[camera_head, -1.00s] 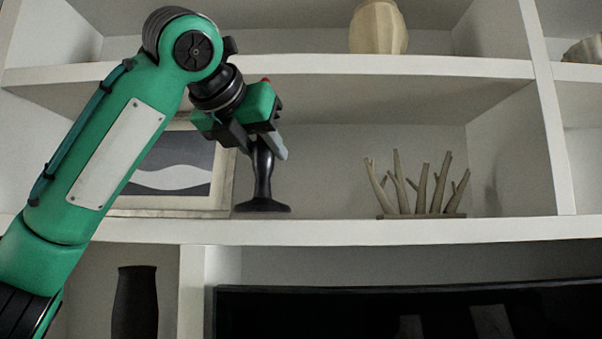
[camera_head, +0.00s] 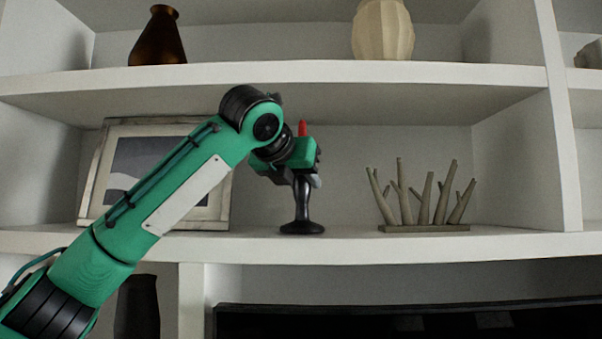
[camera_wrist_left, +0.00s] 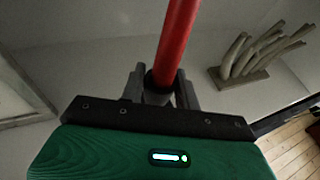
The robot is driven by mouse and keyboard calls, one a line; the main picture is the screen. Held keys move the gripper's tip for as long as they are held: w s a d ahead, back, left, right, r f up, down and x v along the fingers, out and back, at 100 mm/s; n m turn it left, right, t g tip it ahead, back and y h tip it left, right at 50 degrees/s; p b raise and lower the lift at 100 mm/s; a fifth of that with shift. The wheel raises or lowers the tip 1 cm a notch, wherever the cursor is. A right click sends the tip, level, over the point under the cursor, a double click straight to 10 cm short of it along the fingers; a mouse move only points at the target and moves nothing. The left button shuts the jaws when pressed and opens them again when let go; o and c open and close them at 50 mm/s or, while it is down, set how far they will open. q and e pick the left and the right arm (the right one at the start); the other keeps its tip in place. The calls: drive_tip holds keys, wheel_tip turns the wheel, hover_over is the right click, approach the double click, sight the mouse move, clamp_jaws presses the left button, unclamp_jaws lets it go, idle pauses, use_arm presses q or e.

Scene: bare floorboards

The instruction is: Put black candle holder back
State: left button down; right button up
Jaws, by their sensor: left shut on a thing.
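The black candle holder (camera_head: 302,205) stands upright at the middle shelf, between the picture frame and the branch ornament. Its round base appears to be at the shelf surface; whether it bears its full weight there I cannot tell. A red candle (camera_head: 302,128) rises from its top, and the candle also shows large in the left wrist view (camera_wrist_left: 177,40). My left gripper (camera_head: 304,178) is shut on the upper part of the holder; the fingers flank it below the candle in the left wrist view (camera_wrist_left: 160,90). My right gripper is not in view.
A framed picture (camera_head: 214,212) leans at the left behind my arm. A branch ornament (camera_head: 425,228) stands to the right. The shelf between holder and ornament is clear. A brown vase (camera_head: 158,42) and a pale vase (camera_head: 383,32) stand above; a dark television (camera_head: 400,322) is below.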

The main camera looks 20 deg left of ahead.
use_arm(q)
drive_tip(key=shift+s, duration=0.15)
drive_tip(key=shift+s+a+f, duration=0.1)
drive_tip(key=shift+s, duration=0.05)
drive_tip(key=c, duration=1.5)
unclamp_jaws()
drive_tip(key=shift+w+f, duration=0.2)
drive_tip(key=o, duration=0.5)
drive_tip(key=shift+s, duration=0.1)
drive_tip(key=shift+r, duration=0.1)
drive_tip(key=shift+s+r, duration=0.1)
